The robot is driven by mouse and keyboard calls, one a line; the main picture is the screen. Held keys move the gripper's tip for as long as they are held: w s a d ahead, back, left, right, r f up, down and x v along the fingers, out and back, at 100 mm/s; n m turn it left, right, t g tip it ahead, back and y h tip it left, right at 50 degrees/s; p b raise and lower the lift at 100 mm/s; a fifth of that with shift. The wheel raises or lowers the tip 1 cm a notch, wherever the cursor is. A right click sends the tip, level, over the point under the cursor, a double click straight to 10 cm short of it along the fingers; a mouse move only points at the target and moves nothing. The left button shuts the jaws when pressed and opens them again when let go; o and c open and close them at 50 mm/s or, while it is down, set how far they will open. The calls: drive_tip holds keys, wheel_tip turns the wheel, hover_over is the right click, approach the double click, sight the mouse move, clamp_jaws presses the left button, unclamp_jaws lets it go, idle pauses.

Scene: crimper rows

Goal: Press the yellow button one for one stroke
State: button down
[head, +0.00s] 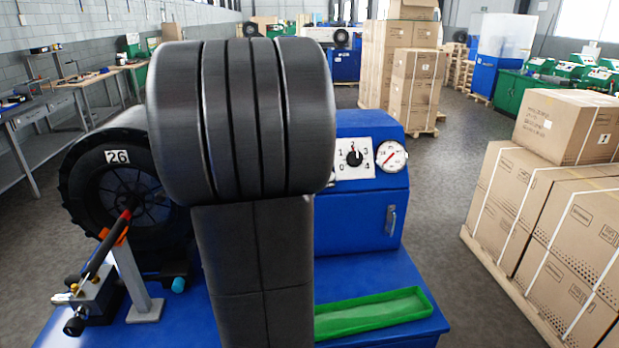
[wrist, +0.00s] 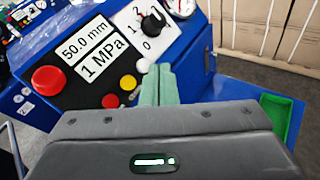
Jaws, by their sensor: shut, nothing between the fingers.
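The blue machine's front panel shows in the wrist view, with a large red button (wrist: 46,80) and a smaller red button (wrist: 110,101). A pale round knob or button (wrist: 143,65) is close to the fingertips. My gripper (wrist: 158,72) is shut and empty, with its green fingers in front of the panel, right of the small red button. I cannot tell if they touch anything. In the head view my arm hides this panel.
A numbered dial (head: 352,158) and a round gauge (head: 391,156) are on the blue machine (head: 363,220). A green tray (head: 370,313) lies at its foot. A black wheel marked 26 (head: 125,185) is at left. Stacked cartons (head: 560,220) stand at right, across open floor.

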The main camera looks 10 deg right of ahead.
drive_tip(key=w+f+b, duration=0.2)
drive_tip(key=w+f, duration=0.3)
drive_tip(key=w, duration=0.2)
drive_tip(key=shift+w+b, duration=0.2)
drive_tip(key=shift+b, duration=0.15)
drive_tip(key=shift+f, duration=0.1)
idle(1.9)
drive_tip(key=shift+w+f+b, duration=0.1)
drive_tip(key=shift+w+b, duration=0.2)
drive_tip(key=shift+w+f+b, duration=0.25)
drive_tip(key=shift+w+b, duration=0.05)
drive_tip(key=shift+w, duration=0.1)
idle(0.7)
drive_tip(key=shift+s+r, duration=0.5)
drive_tip(key=shift+s, duration=0.25)
